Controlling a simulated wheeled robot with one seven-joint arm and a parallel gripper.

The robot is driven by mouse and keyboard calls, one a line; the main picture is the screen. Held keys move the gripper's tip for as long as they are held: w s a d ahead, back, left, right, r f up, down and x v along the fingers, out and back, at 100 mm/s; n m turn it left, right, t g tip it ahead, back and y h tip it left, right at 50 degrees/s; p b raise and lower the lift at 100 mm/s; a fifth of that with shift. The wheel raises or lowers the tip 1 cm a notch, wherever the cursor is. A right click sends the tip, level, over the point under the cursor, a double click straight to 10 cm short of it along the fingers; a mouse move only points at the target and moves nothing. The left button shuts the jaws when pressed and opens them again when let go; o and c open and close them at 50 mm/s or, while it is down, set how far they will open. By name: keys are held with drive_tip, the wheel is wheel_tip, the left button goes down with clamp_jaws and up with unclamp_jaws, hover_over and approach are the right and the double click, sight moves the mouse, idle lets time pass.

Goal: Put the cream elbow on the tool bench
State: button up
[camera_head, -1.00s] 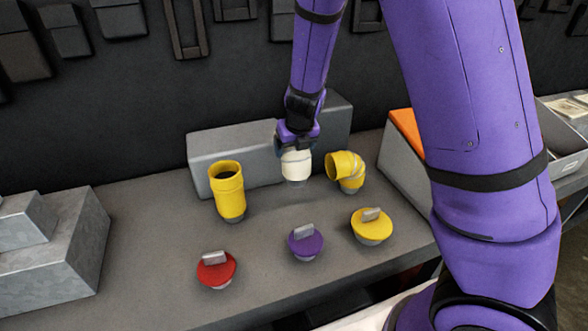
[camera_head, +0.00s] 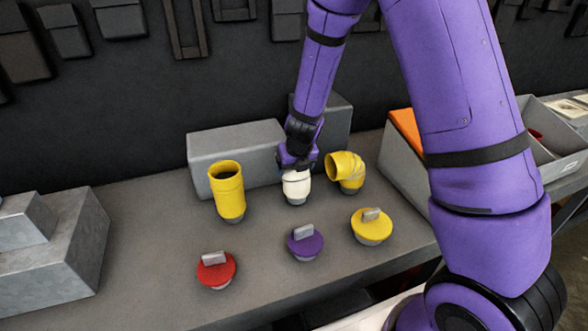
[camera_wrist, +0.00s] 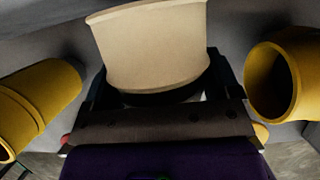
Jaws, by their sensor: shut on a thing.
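The cream elbow (camera_head: 296,187) is upright in my gripper (camera_head: 296,165), between the two yellow fittings. Its lower end is at or just above the top of the grey bench (camera_head: 150,255); I cannot tell whether it touches. In the wrist view the cream elbow (camera_wrist: 152,45) fills the upper middle, with dark fingers of my gripper (camera_wrist: 160,90) on both sides of it. My gripper is shut on it and hides its upper part in the head view.
A yellow straight duct (camera_head: 228,190) stands left and a yellow elbow (camera_head: 346,170) close right. Red (camera_head: 216,270), purple (camera_head: 304,241) and yellow (camera_head: 371,227) caps lie in front. A grey block (camera_head: 235,150) is behind; a grey bin (camera_head: 552,150) is at right.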

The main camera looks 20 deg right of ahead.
drive_tip(key=shift+f, duration=0.55)
drive_tip(key=o, duration=0.9)
drive_tip(key=shift+f, duration=0.15)
drive_tip(key=shift+c, duration=0.2)
drive_tip(key=shift+r, duration=0.2)
drive_tip(key=v, duration=1.2)
